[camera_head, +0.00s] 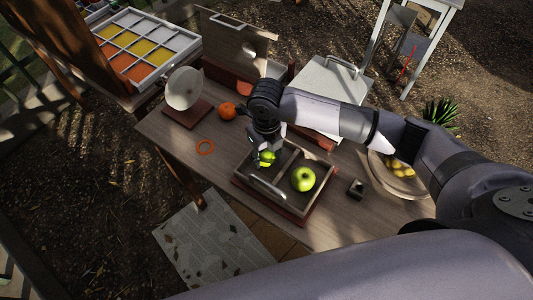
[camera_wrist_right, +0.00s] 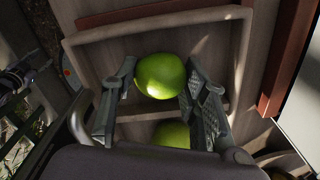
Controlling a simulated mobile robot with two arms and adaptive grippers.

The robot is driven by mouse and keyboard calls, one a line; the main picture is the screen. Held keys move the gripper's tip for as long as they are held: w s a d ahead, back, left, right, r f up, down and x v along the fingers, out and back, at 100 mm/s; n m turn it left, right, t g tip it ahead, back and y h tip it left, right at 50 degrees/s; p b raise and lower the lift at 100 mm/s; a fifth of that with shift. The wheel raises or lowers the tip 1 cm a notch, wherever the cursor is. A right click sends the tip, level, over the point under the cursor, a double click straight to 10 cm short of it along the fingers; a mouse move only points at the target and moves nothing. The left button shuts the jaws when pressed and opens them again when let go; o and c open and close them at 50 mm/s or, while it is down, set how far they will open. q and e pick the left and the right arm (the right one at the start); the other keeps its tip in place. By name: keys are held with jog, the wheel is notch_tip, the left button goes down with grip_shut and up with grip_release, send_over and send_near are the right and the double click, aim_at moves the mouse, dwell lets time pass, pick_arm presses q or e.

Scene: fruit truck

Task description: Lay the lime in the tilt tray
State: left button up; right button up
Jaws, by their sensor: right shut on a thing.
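My right gripper (camera_head: 266,160) is shut on the lime (camera_head: 267,156), which is small and bright green. In the right wrist view the lime (camera_wrist_right: 160,75) sits between the two fingers of the gripper (camera_wrist_right: 160,95). The gripper is low over the left part of the tilt tray (camera_head: 322,188), a dark wooden tray on a reddish base. The tray's pale rim (camera_wrist_right: 150,24) shows in the wrist view. I cannot tell whether the lime touches the tray floor. My left gripper is not in view.
A green apple (camera_head: 303,179) lies in the tray, right of the lime. A small dark block (camera_head: 356,188) and a plate of yellow fruit (camera_head: 398,181) are to the right.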

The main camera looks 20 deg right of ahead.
jog(key=shift+f, duration=0.25)
dwell(0.4)
jog(key=o, duration=1.3)
jog(key=shift+r, duration=0.1)
jog(key=shift+r+p, duration=2.6)
jog(key=shift+r, duration=1.7)
